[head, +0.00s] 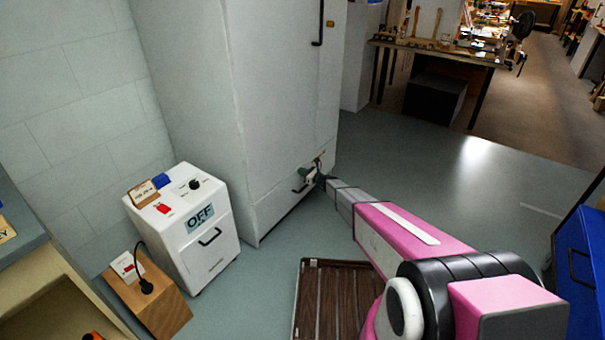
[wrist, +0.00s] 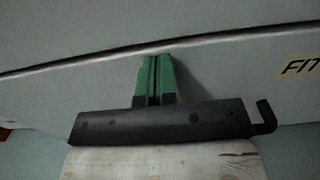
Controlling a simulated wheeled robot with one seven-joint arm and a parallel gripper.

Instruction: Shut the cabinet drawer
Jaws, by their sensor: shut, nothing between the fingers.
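The tall grey cabinet (head: 285,80) stands against the wall in the head view. Its drawer (head: 280,205) is at the bottom, with a dark handle (head: 298,188). The drawer front looks about flush with the cabinet; I cannot tell whether it is fully in. My gripper (head: 314,174) is at the drawer front, close to the handle. In the wrist view my gripper (wrist: 153,62) has its green fingers together and empty, pointing at the grey front just below a dark seam. Whether the fingertips touch is unclear. A dark hook-like piece (wrist: 265,115), perhaps the handle's end, shows beside it.
A white unit (head: 190,228) marked OFF stands left of the cabinet, with a wooden block (head: 165,305) in front. A brown slatted platform (head: 325,300) lies on the floor below my arm. A blue box (head: 580,255) is at right. The floor right of the cabinet is clear.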

